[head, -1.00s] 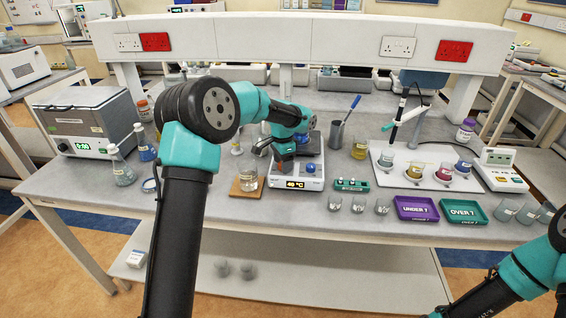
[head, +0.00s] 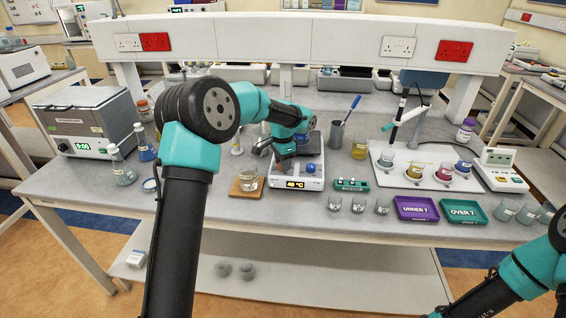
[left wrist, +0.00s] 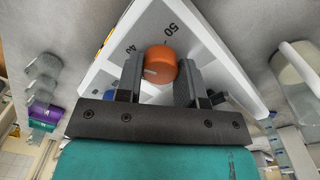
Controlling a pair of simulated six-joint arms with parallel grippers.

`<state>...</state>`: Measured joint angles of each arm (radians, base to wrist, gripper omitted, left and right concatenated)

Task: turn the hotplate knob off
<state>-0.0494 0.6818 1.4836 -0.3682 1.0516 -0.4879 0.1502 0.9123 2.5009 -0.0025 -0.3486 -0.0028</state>
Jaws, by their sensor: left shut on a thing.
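The white hotplate (head: 298,198) stands in the middle of the bench, its lit display (head: 294,184) reading about 40 °C. My left gripper (head: 285,160) is over its left front part. In the left wrist view, the left gripper (left wrist: 160,78) is shut on an orange knob (left wrist: 160,62), one finger on each side. The knob has a pale pointer line, and the numbers 40 and 50 are printed on the white panel (left wrist: 185,22) around it. In the head view the gripper hides the knob. A blue knob (head: 311,169) is to its right. My right gripper is out of view.
A beaker on a wooden block (head: 240,192) stands just left of the hotplate. A small green box (head: 351,185) and several empty beakers (head: 358,204) are to its right. A purple tray (head: 415,209) and a teal tray (head: 463,211) lie farther right. An overhead shelf runs behind.

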